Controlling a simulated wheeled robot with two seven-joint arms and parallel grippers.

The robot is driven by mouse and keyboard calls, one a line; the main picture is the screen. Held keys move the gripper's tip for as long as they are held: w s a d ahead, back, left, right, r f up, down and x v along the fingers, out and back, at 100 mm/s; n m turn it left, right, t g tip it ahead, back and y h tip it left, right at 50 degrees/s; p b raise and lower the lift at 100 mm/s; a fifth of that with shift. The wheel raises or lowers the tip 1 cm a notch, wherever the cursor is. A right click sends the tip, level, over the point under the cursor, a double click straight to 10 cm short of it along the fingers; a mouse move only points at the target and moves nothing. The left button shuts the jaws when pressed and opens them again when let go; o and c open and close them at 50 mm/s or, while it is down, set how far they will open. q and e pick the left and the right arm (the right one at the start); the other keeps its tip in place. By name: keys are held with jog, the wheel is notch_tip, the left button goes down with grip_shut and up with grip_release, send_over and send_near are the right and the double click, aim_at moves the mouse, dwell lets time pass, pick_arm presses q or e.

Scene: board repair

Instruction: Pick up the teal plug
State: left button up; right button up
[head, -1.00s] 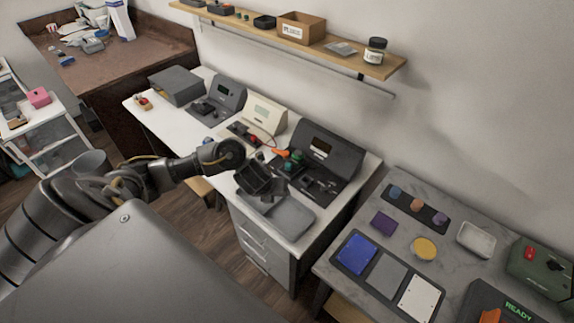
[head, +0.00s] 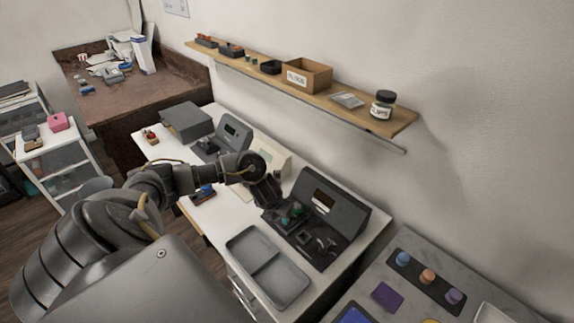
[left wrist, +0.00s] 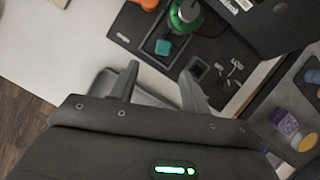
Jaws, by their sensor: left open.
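The teal plug (left wrist: 163,47) is a small block on the dark base of the black station, below a green round knob (left wrist: 184,14) in the left wrist view. In the head view the teal plug (head: 284,220) is a small spot on the black station (head: 329,205). My left gripper (left wrist: 159,70) is open and empty. Its fingertips appear just below the plug in the left wrist view, apart from it. In the head view my left gripper (head: 268,193) hangs over the left side of the station and hides part of it. My right gripper is not in view.
A grey two-part tray (head: 235,246) lies in front of the station. A cream device (head: 273,161) stands behind my arm. A shelf (head: 340,104) runs along the wall above. A grey table with coloured parts is at the lower right.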

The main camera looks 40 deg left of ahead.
aim_at(284, 219)
pick_arm(q)
jog(key=x, duration=0.3)
jog(key=shift+w, duration=0.2)
jog(key=x, duration=0.4)
jog(key=shift+w+f, duration=0.1)
jog(key=shift+w, duration=0.2)
jog(key=shift+w+f, duration=0.1)
jog(key=shift+f, duration=0.1)
grip_shut()
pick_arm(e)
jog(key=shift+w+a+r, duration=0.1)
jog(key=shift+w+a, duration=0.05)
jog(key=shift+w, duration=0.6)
